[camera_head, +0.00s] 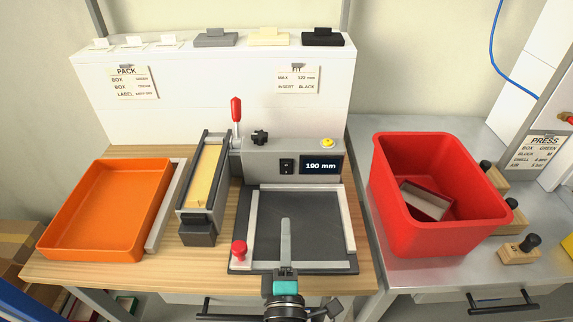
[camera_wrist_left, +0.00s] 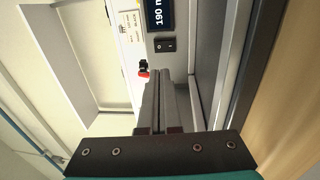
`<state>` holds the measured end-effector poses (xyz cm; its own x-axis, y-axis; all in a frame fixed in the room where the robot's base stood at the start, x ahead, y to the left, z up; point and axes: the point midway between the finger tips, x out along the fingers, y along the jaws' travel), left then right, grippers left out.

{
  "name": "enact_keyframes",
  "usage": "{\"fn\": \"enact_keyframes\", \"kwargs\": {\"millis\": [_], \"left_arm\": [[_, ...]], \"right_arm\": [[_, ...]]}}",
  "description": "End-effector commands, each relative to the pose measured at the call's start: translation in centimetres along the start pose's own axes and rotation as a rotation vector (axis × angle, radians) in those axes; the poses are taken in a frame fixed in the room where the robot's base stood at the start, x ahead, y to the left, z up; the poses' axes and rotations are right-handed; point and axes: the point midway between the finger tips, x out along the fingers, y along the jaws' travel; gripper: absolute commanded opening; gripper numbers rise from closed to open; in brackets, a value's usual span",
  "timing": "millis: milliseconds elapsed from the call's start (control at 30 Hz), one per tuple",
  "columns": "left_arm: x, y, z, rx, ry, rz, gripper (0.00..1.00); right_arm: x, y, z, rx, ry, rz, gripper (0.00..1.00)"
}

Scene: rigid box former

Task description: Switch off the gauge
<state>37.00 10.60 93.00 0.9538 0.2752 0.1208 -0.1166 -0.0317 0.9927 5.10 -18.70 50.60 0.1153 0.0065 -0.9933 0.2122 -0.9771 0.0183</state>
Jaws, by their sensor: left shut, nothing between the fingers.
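The gauge (camera_head: 262,160) is a grey housing at the back of the dark fixture, with a lit display (camera_head: 321,165) reading "190 mm". A small black rocker switch (camera_head: 287,167) sits left of the display. In the left wrist view the switch (camera_wrist_left: 165,45) and part of the display (camera_wrist_left: 160,14) show beyond the fingertips. My left gripper (camera_head: 286,222) is shut and empty, over the fixture plate in front of the switch and apart from it. It also shows in the left wrist view (camera_wrist_left: 163,75). My right gripper is not in view.
A red-handled lever (camera_head: 236,110), black knob (camera_head: 260,138) and yellow button (camera_head: 327,142) are on or beside the housing. A red knob (camera_head: 239,248) stands at the fixture's front left. An orange tray (camera_head: 60,212) lies left; a red bin (camera_head: 430,235) stands right.

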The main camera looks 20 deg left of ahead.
Motion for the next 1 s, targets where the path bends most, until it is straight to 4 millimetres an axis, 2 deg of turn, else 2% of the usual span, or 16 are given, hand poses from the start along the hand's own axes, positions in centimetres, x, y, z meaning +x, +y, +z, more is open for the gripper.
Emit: {"fn": "enact_keyframes", "kwargs": {"millis": [200,467,567,1000], "left_arm": [[0.0,0.0,0.0,0.002,-0.001,-0.001,0.0],[0.8,0.0,0.0,0.002,-0.001,0.001,0.0],[2.2,0.1,0.0,0.002,0.0,0.004,0.0],[10.6,0.1,0.0,0.002,-0.001,0.003,0.0]], "right_arm": [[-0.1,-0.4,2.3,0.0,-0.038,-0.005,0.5],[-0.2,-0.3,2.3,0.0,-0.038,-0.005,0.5],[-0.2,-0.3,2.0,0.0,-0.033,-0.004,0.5],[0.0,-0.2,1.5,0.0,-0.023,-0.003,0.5]]}}
